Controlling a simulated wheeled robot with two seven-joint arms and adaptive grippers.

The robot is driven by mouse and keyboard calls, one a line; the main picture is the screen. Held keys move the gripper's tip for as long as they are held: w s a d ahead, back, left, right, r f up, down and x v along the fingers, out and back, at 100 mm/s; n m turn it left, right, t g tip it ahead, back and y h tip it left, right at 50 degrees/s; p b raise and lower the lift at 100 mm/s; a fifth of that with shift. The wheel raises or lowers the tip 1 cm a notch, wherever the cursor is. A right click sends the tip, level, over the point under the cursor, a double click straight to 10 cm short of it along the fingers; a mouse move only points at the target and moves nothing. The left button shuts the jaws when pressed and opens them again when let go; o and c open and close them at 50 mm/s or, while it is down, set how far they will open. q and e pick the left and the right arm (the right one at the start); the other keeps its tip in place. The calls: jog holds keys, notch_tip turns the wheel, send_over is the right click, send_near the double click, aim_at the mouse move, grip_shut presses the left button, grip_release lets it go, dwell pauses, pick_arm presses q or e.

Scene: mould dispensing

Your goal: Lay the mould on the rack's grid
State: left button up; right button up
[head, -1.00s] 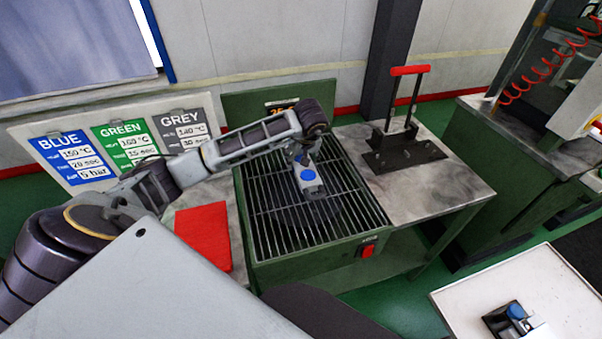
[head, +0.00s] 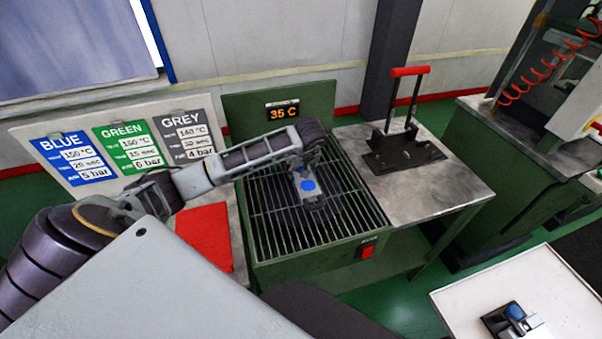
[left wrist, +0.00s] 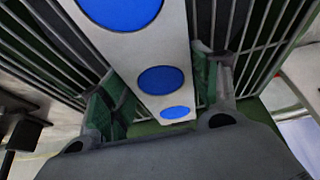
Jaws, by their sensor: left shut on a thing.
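The mould (head: 309,194) is a grey metal block with blue round spots. It is over the middle of the rack's grid (head: 272,218) in the head view; whether it touches the bars cannot be told. My left gripper (head: 305,163) is shut on its far end, the arm reaching in from the left. In the left wrist view the mould (left wrist: 122,50) shows several blue discs and lies between the two fingers (left wrist: 160,95), with the grid bars (left wrist: 235,25) behind it. My right gripper is not in view.
A 35 C display (head: 282,111) stands at the grid's back. A red cloth (head: 205,235) lies left of the rack. A dark press with a red handle (head: 410,71) stands on the right table. A white table (head: 570,290) at lower right bears another blue-marked part (head: 514,312).

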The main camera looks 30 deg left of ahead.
pick_arm(q)
notch_tip(320, 180, down, 2)
jog(key=shift+f, duration=0.1)
jog(key=shift+w+f, duration=0.1)
jog(key=shift+f, duration=0.05)
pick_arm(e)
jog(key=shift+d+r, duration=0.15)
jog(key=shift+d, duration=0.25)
pick_arm(q)
jog(key=o, duration=1.7)
jog(key=shift+f, duration=0.15)
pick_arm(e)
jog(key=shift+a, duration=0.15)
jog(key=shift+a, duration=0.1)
